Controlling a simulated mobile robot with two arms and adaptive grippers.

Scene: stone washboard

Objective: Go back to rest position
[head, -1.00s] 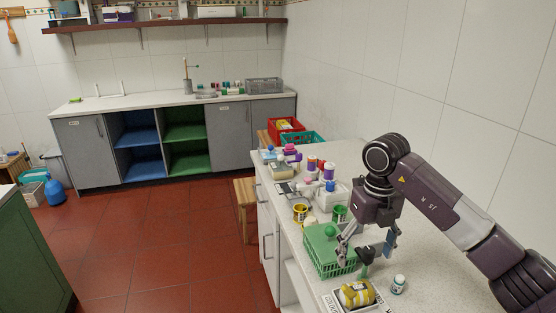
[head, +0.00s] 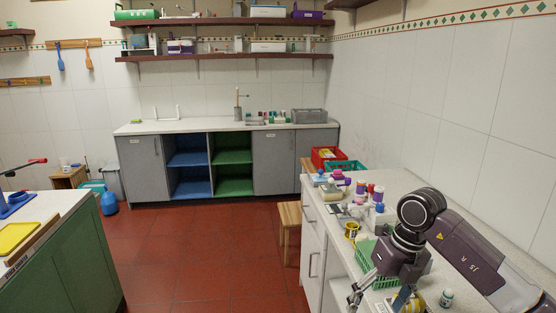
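My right arm comes in from the right over the counter. Its gripper (head: 380,294) points down at the bottom edge of the picture. The two fingers are spread apart, with nothing visible held between them; the tips are close to the lower picture edge. The gripper is in front of the green basket (head: 366,258) and partly covers it. A yellow-labelled item (head: 412,303) shows just right of the fingers, partly hidden. My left gripper and arm are not in view.
The right counter (head: 400,181) holds a small white-capped bottle (head: 447,298), several spools and jars, a red crate (head: 325,156) and a teal crate (head: 345,166). A wooden stool (head: 289,216) stands beside it. A green cabinet (head: 75,262) is at left. The red floor (head: 200,250) between is clear.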

